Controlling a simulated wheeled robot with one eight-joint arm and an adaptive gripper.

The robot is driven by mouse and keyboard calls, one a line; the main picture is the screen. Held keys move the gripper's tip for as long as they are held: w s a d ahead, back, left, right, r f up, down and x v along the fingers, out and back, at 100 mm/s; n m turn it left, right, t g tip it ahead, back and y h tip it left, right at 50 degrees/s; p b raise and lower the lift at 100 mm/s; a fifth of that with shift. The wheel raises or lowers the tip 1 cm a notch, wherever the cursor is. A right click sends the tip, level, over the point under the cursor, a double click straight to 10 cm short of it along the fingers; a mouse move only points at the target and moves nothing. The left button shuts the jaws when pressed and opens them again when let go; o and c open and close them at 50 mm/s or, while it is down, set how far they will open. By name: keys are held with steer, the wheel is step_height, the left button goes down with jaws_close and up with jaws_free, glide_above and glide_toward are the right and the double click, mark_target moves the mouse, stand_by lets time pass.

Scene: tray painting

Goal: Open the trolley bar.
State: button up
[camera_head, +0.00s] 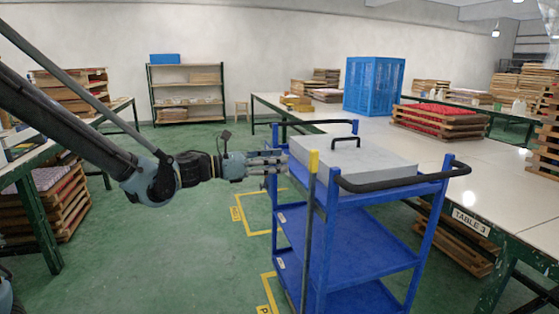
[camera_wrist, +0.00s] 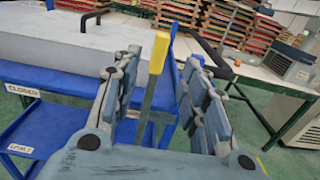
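The trolley bar (camera_head: 308,215) is a thin dark upright rod with a yellow top, standing at the near left side of the blue trolley (camera_head: 345,262). In the wrist view the bar's yellow top (camera_wrist: 158,53) shows in the gap between my two fingers. My gripper (camera_head: 282,161) reaches in from the left, close to the bar just below its top. In the wrist view my gripper (camera_wrist: 164,85) is open, with the fingers spread on either side of the bar. Whether a finger touches the bar cannot be told. A "CLOSED" label (camera_wrist: 22,90) is on the trolley's blue edge.
A grey lidded box (camera_head: 365,158) lies on the trolley's top shelf. A black handle (camera_head: 400,184) sticks out at the trolley's right. A long white table (camera_head: 505,190) stands behind and to the right. Green floor left of the trolley is free.

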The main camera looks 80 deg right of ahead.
steer(key=shift+c, duration=0.2)
steer(key=shift+d+m, duration=0.15)
steer(key=shift+m, duration=0.15)
steer(key=c, duration=0.9)
steer(key=shift+w+d+m+y, duration=0.15)
steer(key=shift+d+m+y, duration=0.2)
steer(key=shift+m, duration=0.35)
jaws_close()
steer(key=w+d+f+m+g+y, duration=0.1)
steer(key=w+d+m+y, duration=0.2)
steer(key=m, duration=0.6)
steer(key=w+d+m+g, duration=0.1)
steer(key=w+d+m, duration=0.3)
steer(key=m, duration=0.6)
steer(key=s, duration=1.3)
steer(key=shift+d+f+y, duration=0.15)
steer(key=shift+d+y, duration=0.2)
steer(key=shift+d, duration=0.1)
